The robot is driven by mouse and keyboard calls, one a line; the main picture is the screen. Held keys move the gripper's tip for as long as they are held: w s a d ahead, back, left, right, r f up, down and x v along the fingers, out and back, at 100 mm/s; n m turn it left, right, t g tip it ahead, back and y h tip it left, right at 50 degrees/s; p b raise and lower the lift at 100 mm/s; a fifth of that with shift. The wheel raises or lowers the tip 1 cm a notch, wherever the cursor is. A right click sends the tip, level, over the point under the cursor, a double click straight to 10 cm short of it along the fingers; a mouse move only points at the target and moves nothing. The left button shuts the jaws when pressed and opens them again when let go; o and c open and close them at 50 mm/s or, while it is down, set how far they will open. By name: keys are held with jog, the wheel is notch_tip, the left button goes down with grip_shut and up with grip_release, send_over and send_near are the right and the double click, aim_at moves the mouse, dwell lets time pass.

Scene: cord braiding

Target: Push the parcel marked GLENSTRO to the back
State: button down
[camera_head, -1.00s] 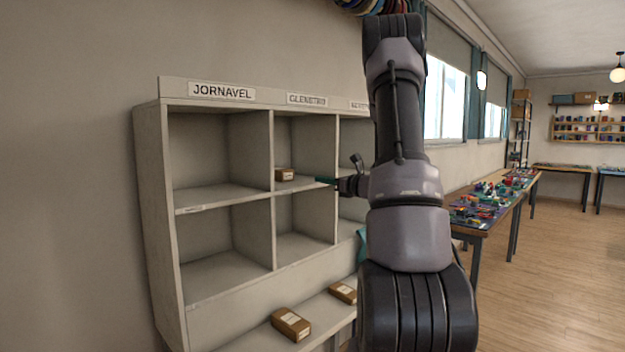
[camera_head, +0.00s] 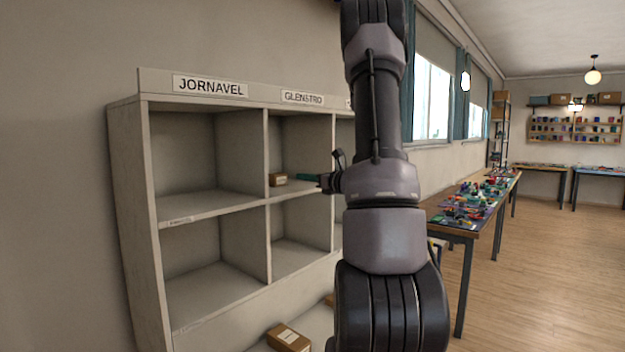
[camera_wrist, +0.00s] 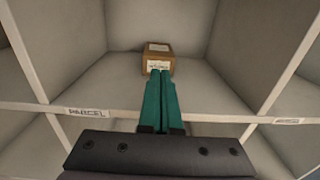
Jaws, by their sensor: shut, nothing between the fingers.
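The small brown parcel (camera_head: 278,180) sits in the upper compartment under the GLENSTRO label (camera_head: 302,97). In the wrist view the parcel (camera_wrist: 158,58) stands on the compartment floor with a white label on its front; its writing is too small to read. My gripper (camera_head: 300,177) reaches into this compartment from the right. In the wrist view its two green fingers (camera_wrist: 161,76) are together, with the tips at the parcel's lower front. They look touching or nearly so; I cannot tell which. Nothing is between the fingers.
The pale shelf unit (camera_head: 125,200) has dividers on both sides of the compartment and a front lip below. The JORNAVEL compartment (camera_head: 190,150) to the left is empty. Another brown parcel (camera_head: 288,338) lies on the ledge below. A cluttered table (camera_head: 480,205) stands at right.

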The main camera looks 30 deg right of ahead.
aim_at(281, 174)
jog(key=x, duration=0.7)
jog(key=shift+w, duration=0.3)
jog(key=shift+a, duration=0.1)
jog(key=x, duration=0.3)
jog(key=shift+w+a, duration=0.1)
jog(key=shift+w, duration=0.2)
